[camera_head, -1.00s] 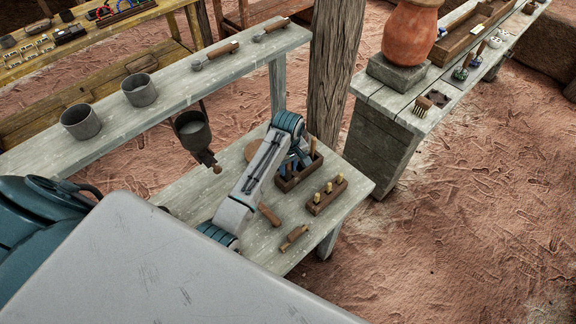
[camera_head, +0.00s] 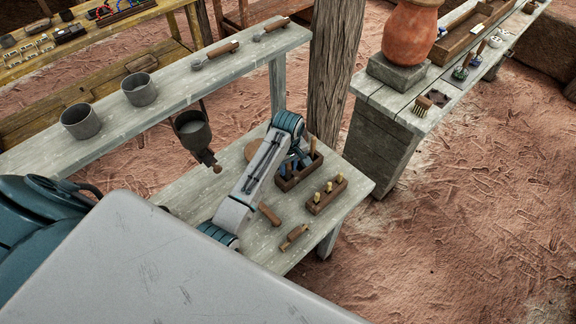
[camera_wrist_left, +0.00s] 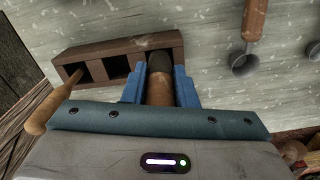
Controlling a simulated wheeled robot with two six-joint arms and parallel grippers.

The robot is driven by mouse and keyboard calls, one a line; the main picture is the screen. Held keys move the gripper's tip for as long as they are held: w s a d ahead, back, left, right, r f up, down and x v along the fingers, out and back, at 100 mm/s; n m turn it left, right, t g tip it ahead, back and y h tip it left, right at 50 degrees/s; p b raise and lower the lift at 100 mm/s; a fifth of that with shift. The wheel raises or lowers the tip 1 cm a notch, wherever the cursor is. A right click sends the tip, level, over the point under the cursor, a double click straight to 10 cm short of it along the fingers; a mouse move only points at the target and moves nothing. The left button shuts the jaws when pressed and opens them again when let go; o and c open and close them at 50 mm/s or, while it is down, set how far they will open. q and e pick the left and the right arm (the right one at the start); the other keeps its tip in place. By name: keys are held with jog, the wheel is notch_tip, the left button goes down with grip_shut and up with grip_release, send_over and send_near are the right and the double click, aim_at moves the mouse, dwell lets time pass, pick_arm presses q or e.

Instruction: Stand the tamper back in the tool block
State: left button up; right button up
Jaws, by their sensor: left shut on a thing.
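The tool block (camera_wrist_left: 92,53) is a dark brown wooden box with open compartments; in the head view the block (camera_head: 301,180) sits on the low grey bench. My left gripper (camera_wrist_left: 160,84) has its blue fingers shut on the tamper (camera_wrist_left: 159,93), a brown wooden piece with a dark end. The dark end is at the block's right-hand end compartment in the wrist view; how deep it sits I cannot tell. In the head view my left gripper (camera_head: 297,163) is over the block and largely hides the tamper. My right gripper is not in view.
A wooden-handled tool (camera_wrist_left: 50,102) leans out of the block's left compartment. A pegged block (camera_head: 320,201) and two loose wooden-handled tools (camera_head: 269,214) (camera_head: 294,237) lie nearby. A raised shelf (camera_head: 190,92) with grey cups runs behind the bench.

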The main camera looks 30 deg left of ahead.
pick_arm(q)
jog(key=shift+f, duration=0.25)
jog(key=shift+f, duration=1.15)
jog(key=o, duration=1.6)
jog(key=shift+r, duration=0.15)
jog(key=shift+r, duration=2.9)
